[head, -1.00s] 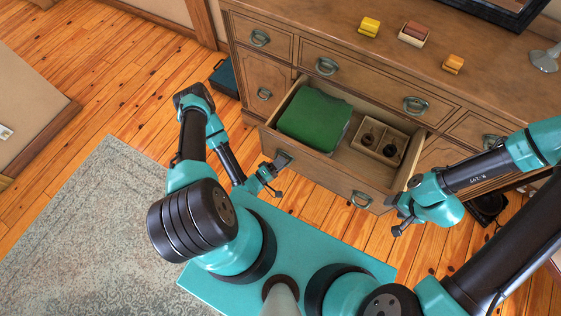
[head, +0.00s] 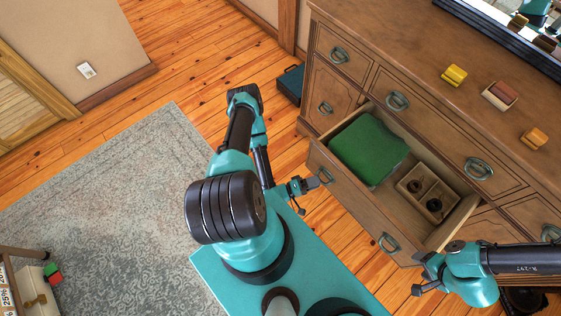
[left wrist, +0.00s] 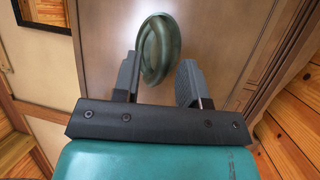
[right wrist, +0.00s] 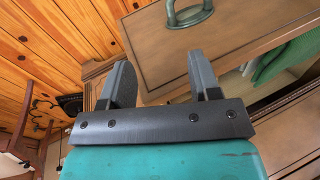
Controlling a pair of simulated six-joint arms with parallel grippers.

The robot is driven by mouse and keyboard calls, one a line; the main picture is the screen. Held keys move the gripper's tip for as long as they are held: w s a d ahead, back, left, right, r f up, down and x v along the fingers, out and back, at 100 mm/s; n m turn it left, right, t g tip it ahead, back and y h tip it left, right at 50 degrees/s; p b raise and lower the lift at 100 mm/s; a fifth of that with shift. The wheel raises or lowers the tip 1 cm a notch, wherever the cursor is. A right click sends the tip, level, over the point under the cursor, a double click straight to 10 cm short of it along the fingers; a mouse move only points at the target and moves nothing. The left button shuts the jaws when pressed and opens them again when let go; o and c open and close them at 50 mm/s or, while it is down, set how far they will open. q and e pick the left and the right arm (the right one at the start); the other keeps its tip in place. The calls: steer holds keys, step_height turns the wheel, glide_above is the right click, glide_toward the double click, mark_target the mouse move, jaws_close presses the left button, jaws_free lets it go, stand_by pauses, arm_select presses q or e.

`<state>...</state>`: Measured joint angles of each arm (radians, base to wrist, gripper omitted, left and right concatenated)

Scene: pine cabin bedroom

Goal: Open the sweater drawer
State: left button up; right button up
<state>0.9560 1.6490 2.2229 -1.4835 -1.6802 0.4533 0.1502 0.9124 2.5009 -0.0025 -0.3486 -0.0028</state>
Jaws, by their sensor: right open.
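The sweater drawer (head: 350,205) stands well out of the dresser. A folded green sweater (head: 368,150) lies in its left part. My left gripper (head: 308,187) is at the drawer's left handle (head: 325,177). In the left wrist view this handle (left wrist: 156,48) shows between the spread fingers (left wrist: 157,78); contact is hard to judge. My right gripper (head: 417,273) is open and empty, off the drawer's right front corner and apart from the right handle (head: 388,243). In the right wrist view that handle (right wrist: 190,12) lies beyond the open fingers (right wrist: 163,75).
A divided wooden box (head: 427,191) with two dark items sits in the drawer's right part. Small yellow, brown and orange blocks stand on the dresser top (head: 420,60). A dark teal case (head: 291,84) is on the floor beside the dresser. The rug (head: 120,200) at left is mostly clear.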

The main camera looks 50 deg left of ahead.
arm_select(q)
steer(key=v, duration=1.4)
steer(key=shift+s, duration=0.3)
steer(key=shift+w+d, duration=0.1)
steer(key=shift+w, duration=0.05)
stand_by(0.3)
glide_toward(322, 180)
steer(key=shift+w+f, duration=0.3)
stand_by(0.6)
steer(key=shift+s, duration=0.1)
stand_by(0.3)
steer(key=shift+v, duration=4)
steer(key=shift+x, duration=8.8)
